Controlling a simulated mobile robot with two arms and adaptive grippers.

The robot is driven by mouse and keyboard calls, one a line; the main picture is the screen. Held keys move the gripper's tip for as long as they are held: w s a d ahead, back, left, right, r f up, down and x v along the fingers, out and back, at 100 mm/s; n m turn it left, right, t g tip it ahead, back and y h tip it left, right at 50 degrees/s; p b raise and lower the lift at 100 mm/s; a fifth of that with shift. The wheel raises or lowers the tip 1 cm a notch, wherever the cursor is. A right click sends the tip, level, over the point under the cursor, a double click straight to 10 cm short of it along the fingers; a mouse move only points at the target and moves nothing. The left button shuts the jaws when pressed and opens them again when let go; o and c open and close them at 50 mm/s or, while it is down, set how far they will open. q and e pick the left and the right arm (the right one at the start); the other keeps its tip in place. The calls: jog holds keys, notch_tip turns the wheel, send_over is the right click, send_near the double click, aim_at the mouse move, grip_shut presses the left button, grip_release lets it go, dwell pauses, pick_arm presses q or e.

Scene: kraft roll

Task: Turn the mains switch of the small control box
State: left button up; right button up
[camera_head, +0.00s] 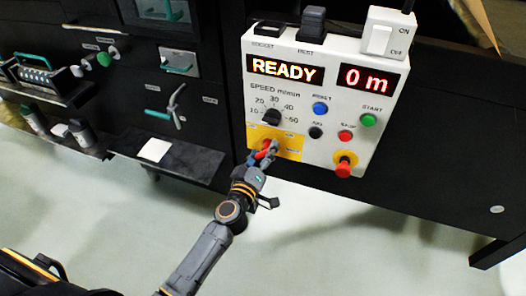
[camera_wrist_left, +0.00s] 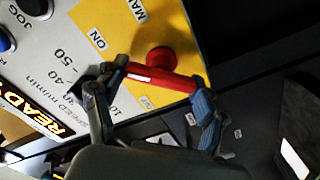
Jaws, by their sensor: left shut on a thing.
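The small control box (camera_head: 330,105) is white, with lit displays reading READY and 0 m. Its mains switch (camera_head: 264,148) is a red handle on a yellow plate (camera_head: 288,141) at the lower left of the panel. In the left wrist view the red switch (camera_wrist_left: 160,80) shows its round hub and bar, with the ON label on the yellow plate. My left gripper (camera_head: 265,152) is at the switch; in the wrist view its fingers (camera_wrist_left: 158,85) are at both ends of the red bar, shut on it. My right gripper is not in view.
A red mushroom button (camera_head: 344,165) sticks out to the right of the switch. A black speed knob (camera_head: 271,116) sits just above it, with several coloured buttons at the right. A dark machine with handles (camera_head: 170,105) stands at the left. Pale floor lies below.

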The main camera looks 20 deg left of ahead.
pick_arm(q)
jog(key=n, duration=0.2)
jog(key=shift+n+p, duration=0.3)
jog(key=shift+n, duration=1)
jog(key=shift+a+f+n, duration=0.1)
jog(key=shift+n, duration=0.9)
jog(key=n, duration=0.4)
jog(key=shift+f, duration=0.15)
jog(key=shift+n, duration=1.1)
jog(key=n, duration=0.3)
jog(key=shift+f, duration=0.1)
jog(key=shift+n, duration=1)
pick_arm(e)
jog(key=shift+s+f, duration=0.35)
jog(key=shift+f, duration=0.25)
